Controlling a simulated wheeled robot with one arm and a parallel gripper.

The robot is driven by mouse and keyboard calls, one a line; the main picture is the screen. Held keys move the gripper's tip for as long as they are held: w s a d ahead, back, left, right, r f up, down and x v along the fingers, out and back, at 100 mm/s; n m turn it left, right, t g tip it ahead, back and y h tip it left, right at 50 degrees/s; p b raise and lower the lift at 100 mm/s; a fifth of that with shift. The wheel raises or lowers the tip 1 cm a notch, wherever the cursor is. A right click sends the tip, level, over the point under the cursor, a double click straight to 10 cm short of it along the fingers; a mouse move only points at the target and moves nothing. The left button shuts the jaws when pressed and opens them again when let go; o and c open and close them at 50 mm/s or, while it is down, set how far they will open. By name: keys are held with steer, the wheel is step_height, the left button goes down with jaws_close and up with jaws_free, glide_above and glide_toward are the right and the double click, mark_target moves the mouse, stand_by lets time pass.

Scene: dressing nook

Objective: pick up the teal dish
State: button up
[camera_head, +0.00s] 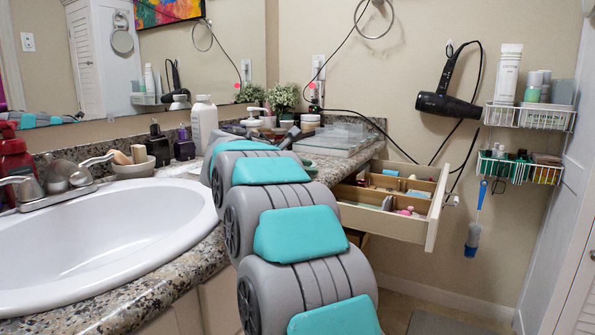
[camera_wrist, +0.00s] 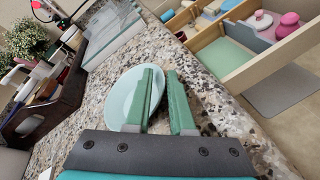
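The teal dish (camera_wrist: 124,97) is a pale, round, shallow dish on the speckled granite counter (camera_wrist: 205,100) in the wrist view. My gripper (camera_wrist: 164,84) has two green fingers set apart with a gap between them. The left finger overlaps the right part of the dish, and the right finger is just outside its right edge. The dish's right rim shows in the gap between the fingers. I cannot tell whether either finger touches it. In the head view my arm hides the gripper and most of that spot.
An open drawer (camera_head: 432,219) with divided compartments juts out right of the counter. Clear stacked trays (camera_head: 340,137) lie behind the dish. A dark organizer (camera_wrist: 45,108) stands to its left in the wrist view. A sink (camera_head: 100,240) is at the left.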

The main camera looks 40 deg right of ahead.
jaws_close()
stand_by(1.3)
